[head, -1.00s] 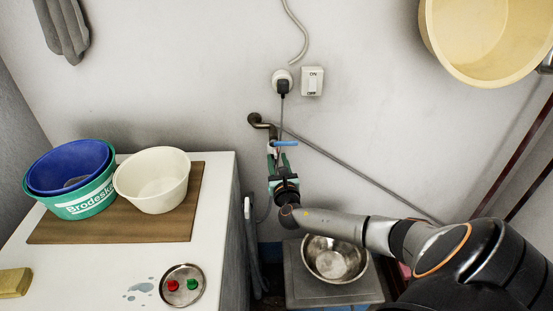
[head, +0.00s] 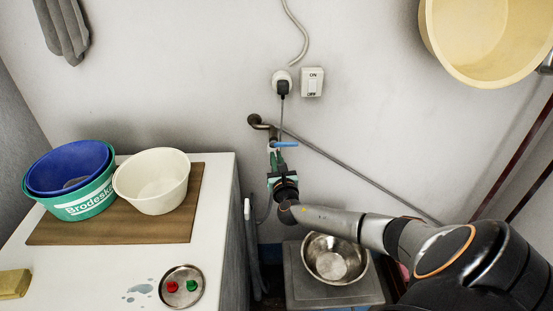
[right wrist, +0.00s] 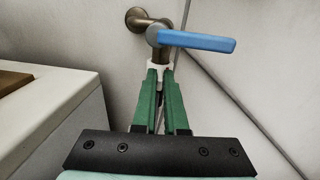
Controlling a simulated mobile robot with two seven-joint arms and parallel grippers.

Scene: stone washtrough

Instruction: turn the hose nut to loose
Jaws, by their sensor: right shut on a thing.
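The hose nut (right wrist: 151,73) shows in the right wrist view as a small whitish piece just under the wall tap (right wrist: 158,32). The tap has a blue lever (right wrist: 200,41) pointing right; the tap and lever (head: 285,144) also show in the head view. My right gripper (head: 277,153) comes up from below the tap. Its green fingers (right wrist: 160,75) are shut on the nut, which they partly hide. The nut's turn angle cannot be told. My left gripper is out of view.
A white washing machine (head: 221,208) stands left of the tap, with basins (head: 157,195) on a wooden board (head: 50,231). A steel bowl (head: 335,275) sits on a grey stand below right. A thin grey pipe or cord (head: 365,180) slants along the wall.

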